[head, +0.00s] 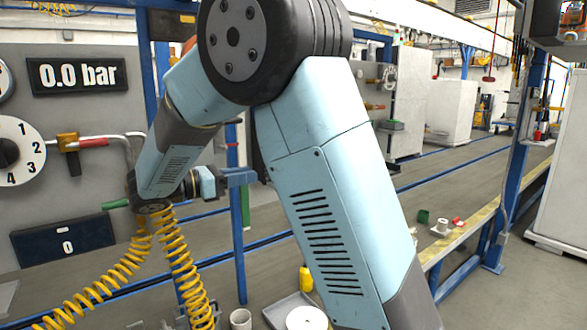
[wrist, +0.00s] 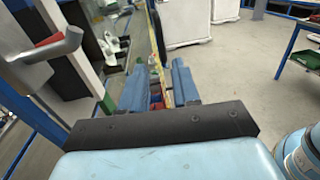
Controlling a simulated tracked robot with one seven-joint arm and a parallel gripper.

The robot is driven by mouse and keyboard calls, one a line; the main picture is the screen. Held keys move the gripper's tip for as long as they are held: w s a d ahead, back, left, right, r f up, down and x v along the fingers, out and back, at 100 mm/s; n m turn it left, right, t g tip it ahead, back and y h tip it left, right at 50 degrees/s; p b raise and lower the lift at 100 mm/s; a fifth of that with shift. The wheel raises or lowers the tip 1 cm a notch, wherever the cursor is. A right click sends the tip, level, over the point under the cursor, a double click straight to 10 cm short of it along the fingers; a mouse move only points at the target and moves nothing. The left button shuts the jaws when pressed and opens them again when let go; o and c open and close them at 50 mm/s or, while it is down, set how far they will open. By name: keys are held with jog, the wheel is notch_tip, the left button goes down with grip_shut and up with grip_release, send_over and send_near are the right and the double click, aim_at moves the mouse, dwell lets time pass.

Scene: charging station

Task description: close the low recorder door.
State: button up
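I cannot clearly make out a recorder door in either view; my arm hides part of the head view. My gripper (head: 242,177) is right of the grey panel (head: 75,190), with its blue fingers pointing right. In the wrist view, the fingers of my gripper (wrist: 161,78) stand apart with a gap between them. I see nothing held there. A white upright edge and a grey panel with a red-tipped lever (wrist: 68,42) are left of the fingers. I cannot tell whether either belongs to the recorder.
The grey panel carries a pressure display (head: 78,74), a numbered dial (head: 15,150), a red-handled valve (head: 90,143) and a dark counter box (head: 65,241). Yellow coiled hoses (head: 185,265) hang below my wrist. A bench (head: 470,222) with small items and a blue post (head: 237,225) stand nearby.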

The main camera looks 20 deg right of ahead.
jog(key=x, duration=1.3)
jog(key=shift+w+d, duration=0.1)
jog(key=shift+d, duration=0.2)
jog(key=shift+c, duration=0.4)
grip_shut()
jog(key=shift+r, duration=0.1)
